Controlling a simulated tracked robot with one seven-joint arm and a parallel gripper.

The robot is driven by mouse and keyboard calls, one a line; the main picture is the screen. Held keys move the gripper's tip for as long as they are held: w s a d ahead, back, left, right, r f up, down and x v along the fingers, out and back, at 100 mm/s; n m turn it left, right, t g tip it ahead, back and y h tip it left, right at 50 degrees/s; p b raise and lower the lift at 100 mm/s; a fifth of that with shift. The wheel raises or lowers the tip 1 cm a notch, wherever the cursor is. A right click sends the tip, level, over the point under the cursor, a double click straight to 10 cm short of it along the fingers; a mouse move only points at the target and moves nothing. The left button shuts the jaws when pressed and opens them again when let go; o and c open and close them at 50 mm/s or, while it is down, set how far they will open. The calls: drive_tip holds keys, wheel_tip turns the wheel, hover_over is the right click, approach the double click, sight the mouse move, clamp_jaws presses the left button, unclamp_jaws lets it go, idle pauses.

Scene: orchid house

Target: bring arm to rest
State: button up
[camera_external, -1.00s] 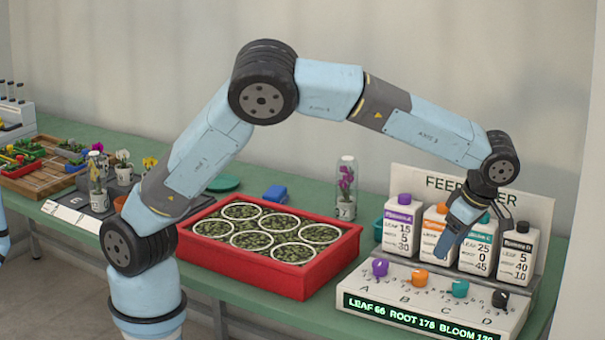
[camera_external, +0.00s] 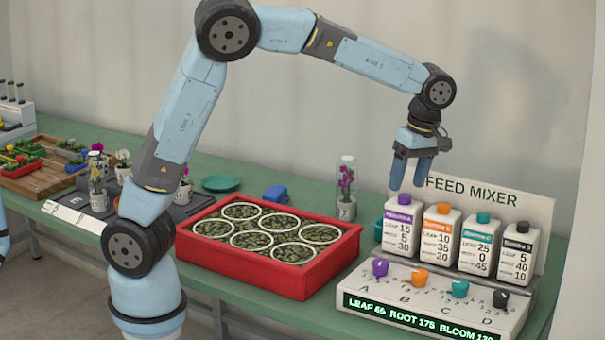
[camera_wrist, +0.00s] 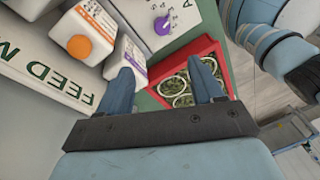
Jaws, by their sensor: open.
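My gripper (camera_external: 408,176) hangs in the air with its fingers pointing down, open and empty. The purple-capped bottle shows beside the left finger, and the red tray (camera_wrist: 163,75) lies below between the fingers.
The feed mixer holds several bottles and coloured knobs (camera_external: 419,279) along its front. The red crate (camera_external: 268,278) of round pots stands left of it. A clear-covered purple orchid (camera_external: 346,190) stands behind. A blue block (camera_external: 275,194) and a teal saucer (camera_external: 221,183) lie at the back.

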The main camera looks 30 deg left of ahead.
drive_tip(key=w+a+r+m+t+h, duration=0.1)
drive_tip(key=a+r+m+h, duration=0.2)
drive_tip(key=a, duration=1)
drive_tip(key=a+r+m+h, duration=0.1)
drive_tip(key=a+r+m, duration=0.3)
drive_tip(key=a, duration=0.9)
drive_tip(key=s+a+m+t+y, duration=0.1)
drive_tip(key=s+a+m+t, duration=0.4)
drive_tip(key=s+a, duration=1)
drive_tip(key=a+m, duration=0.1)
drive_tip(key=a, duration=0.2)
drive_tip(key=shift+s+m+t+y, duration=0.3)
drive_tip(key=shift+y, duration=0.1)
